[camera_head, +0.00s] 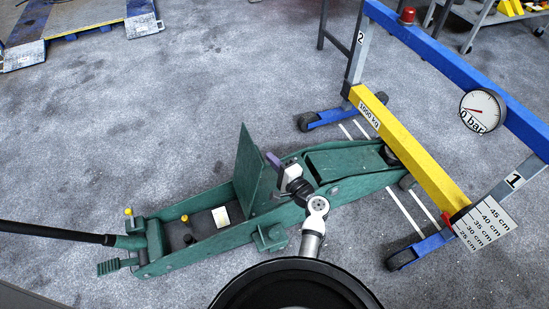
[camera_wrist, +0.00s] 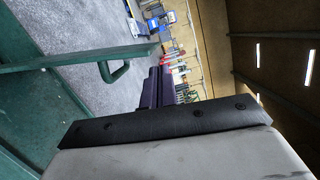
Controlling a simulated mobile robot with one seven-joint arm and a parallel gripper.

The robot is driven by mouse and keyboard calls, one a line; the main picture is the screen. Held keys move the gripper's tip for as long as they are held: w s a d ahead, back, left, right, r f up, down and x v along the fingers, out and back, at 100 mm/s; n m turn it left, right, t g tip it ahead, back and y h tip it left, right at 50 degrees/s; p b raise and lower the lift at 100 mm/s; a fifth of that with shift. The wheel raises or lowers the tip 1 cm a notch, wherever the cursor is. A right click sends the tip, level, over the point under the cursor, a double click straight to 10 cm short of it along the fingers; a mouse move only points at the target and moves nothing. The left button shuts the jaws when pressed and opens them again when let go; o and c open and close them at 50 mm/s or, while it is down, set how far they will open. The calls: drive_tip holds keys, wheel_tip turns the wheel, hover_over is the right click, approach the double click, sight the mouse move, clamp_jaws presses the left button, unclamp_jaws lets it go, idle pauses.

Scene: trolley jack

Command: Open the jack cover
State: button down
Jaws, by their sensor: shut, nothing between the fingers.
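The green trolley jack (camera_head: 190,250) lies on the grey floor. Its green cover (camera_head: 247,165) stands roughly upright on its hinge, swung up from the tray, so the compartment below is exposed. In the wrist view the cover (camera_wrist: 75,60) shows nearly edge-on, with a small green loop handle (camera_wrist: 122,72) on it. My gripper (camera_head: 274,160), with purple fingers, is just right of the cover in the head view. In the wrist view its fingers (camera_wrist: 155,84) are together and empty, beside the handle and apart from it. Whether it touches the cover I cannot tell.
A long black handle (camera_head: 55,232) extends left. A blue and yellow frame (camera_head: 410,145) with a gauge (camera_head: 482,110) stands over the jack's right end. Floor behind the jack is clear.

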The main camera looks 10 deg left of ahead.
sight(253, 154)
drive_tip(key=p+x, duration=0.1)
drive_tip(key=x, duration=0.6)
drive_tip(key=shift+w+a+r, duration=0.15)
drive_tip(key=shift+w+a, duration=0.05)
drive_tip(key=shift+s+a+r+p, duration=0.1)
drive_tip(key=shift+s+a+p, duration=0.4)
drive_tip(key=shift+s+a, duration=0.75)
drive_tip(key=shift+a, duration=0.2)
